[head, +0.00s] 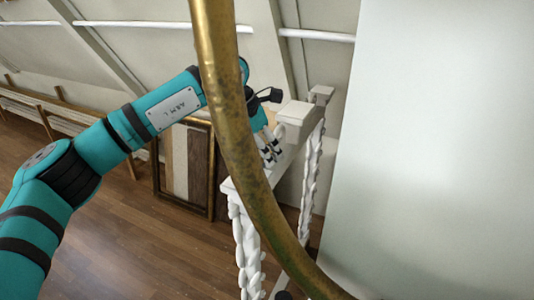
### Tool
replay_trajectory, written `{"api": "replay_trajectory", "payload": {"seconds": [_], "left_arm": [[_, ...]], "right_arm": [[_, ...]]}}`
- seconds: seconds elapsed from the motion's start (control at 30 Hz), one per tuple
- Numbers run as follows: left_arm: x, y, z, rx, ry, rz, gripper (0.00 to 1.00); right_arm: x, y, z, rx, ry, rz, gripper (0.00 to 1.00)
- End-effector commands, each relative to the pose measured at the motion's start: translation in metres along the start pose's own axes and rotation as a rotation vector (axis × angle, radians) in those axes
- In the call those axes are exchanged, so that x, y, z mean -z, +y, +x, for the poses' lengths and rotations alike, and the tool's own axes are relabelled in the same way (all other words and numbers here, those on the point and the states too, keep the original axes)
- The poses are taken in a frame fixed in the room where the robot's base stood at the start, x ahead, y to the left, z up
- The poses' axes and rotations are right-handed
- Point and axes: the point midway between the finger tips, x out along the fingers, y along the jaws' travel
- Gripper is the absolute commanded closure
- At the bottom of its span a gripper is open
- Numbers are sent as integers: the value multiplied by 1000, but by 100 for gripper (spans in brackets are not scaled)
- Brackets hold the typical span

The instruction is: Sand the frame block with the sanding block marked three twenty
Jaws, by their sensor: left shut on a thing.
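My left gripper (271,155) reaches over the white console (230,187), partly behind a curved brass tube. Its dark-and-white fingers point down near the console top. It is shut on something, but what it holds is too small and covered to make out. A pale block-like piece (296,113) shows just right of the gripper; I cannot tell whether it is the frame block or part of the console. No marking of three twenty is readable, and I cannot pick out the sanding block. My right gripper is not in view.
The thick curved brass tube (240,130) crosses the near view and hides part of the console. A large pale panel (435,150) fills the right. Frames and boards (181,165) lean at the back wall. The wooden floor (140,245) is open at lower left.

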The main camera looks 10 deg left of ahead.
Motion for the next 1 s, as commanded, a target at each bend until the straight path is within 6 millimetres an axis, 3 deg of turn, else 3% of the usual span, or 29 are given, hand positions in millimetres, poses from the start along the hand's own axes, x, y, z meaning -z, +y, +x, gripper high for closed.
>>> {"api": "replay_trajectory", "payload": {"seconds": [0.5, 1.0], "left_arm": [[-11, 3, -47, 1, -3, 4, 88], [-10, 3, -48, 2, -2, 4, 88]], "right_arm": [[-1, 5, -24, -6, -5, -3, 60], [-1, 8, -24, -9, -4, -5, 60]]}}
